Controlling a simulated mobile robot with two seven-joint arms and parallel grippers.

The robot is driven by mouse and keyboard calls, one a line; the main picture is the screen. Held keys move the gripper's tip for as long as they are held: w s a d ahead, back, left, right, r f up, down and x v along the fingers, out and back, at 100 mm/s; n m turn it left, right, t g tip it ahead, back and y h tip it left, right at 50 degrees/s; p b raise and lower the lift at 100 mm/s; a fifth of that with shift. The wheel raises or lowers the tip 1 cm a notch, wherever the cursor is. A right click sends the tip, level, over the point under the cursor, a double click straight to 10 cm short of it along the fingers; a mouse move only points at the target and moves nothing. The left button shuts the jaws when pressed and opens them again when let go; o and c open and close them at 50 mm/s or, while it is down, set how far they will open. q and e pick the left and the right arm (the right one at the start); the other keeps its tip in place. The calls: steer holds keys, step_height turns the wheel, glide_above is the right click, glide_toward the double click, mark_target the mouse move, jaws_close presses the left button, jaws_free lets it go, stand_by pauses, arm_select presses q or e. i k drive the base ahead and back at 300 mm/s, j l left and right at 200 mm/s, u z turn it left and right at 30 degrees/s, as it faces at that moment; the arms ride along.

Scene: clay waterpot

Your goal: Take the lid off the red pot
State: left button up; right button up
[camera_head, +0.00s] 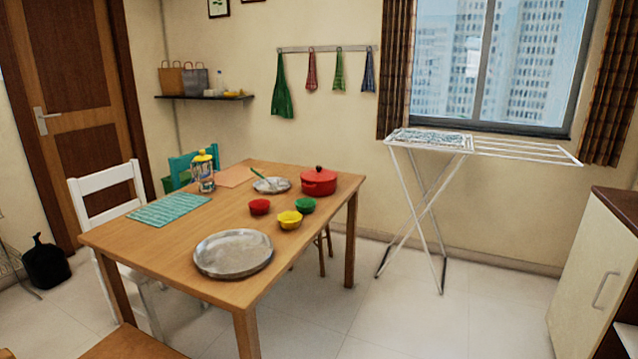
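The red pot (319,186) stands upright on the wooden table (158,256), near its far right corner. Its red lid (319,174) sits on top of it and has a small dark knob. Neither of my grippers shows in the head view, so nothing of mine is seen near the pot.
White chair (106,192) stands left; drying rack (430,145) and cabinet (597,270) right.

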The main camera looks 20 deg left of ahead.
mark_target(318, 174)
steer(key=i+u, duration=0.3)
steer(key=u, duration=0.15)
steer(key=i+l+u, duration=0.1)
steer(key=i+u, duration=0.2)
steer(key=u, duration=0.15)
